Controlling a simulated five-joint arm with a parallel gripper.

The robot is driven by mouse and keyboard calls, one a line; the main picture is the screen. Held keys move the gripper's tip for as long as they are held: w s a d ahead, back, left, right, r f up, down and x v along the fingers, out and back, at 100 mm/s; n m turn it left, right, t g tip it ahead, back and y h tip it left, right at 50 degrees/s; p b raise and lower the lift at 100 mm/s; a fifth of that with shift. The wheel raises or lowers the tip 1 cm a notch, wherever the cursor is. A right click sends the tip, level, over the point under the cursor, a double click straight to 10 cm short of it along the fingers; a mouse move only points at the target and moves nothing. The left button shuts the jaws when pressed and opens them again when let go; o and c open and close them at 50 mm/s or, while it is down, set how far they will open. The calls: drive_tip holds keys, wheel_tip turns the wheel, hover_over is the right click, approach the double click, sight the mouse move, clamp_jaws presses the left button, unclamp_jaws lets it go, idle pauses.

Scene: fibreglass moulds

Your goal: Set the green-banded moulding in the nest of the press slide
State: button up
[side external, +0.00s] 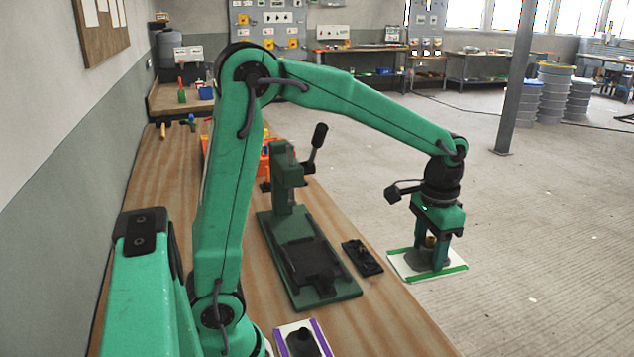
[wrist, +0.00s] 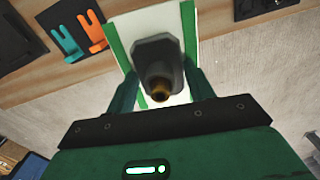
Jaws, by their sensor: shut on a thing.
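The green-banded moulding (side external: 402,266) is a white plate with green strips along two edges and a grey block with a brass-coloured knob on top. In the wrist view the moulding (wrist: 146,24) lies between my fingers. My gripper (side external: 430,260) is shut on its grey block, one finger on each side, and holds it beyond the bench's right edge, with floor behind it. The green press (side external: 281,221) stands on the bench to the left, its black lever raised. Its dark slide (side external: 308,256) lies on the base at the front; the nest's inside is hard to make out.
A small dark tray-like part (side external: 362,258) lies right of the press. A purple-banded moulding (side external: 316,333) lies at the bench's near end. An orange bin (side external: 264,160) stands behind the press. The wrist view shows a dark pad with teal and orange pieces (wrist: 92,33).

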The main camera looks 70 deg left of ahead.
drive_tip(key=s+d+f+m, duration=0.3)
drive_tip(key=s+m, duration=0.4)
drive_tip(key=m, duration=0.1)
drive_tip(key=s+d+f+m, duration=0.3)
drive_tip(key=s+d+m, duration=0.1)
drive_tip(key=s+m, duration=0.3)
drive_tip(key=shift+d+f+m, duration=0.3)
drive_tip(key=shift+f+m, duration=0.1)
drive_tip(key=shift+m, duration=0.5)
drive_tip(key=w+a+f, duration=0.1)
drive_tip(key=a+f, duration=0.1)
drive_tip(key=a, duration=0.1)
drive_tip(key=w+a+f, duration=0.2)
drive_tip(key=a, duration=0.2)
drive_tip(key=w+a+f, duration=0.2)
drive_tip(key=a+f, duration=0.1)
drive_tip(key=shift+w+a, duration=0.2)
drive_tip(key=shift+w, duration=0.05)
drive_tip(key=shift+f, duration=1.85)
drive_tip(key=shift+f, duration=0.1)
drive_tip(key=o, duration=1.1)
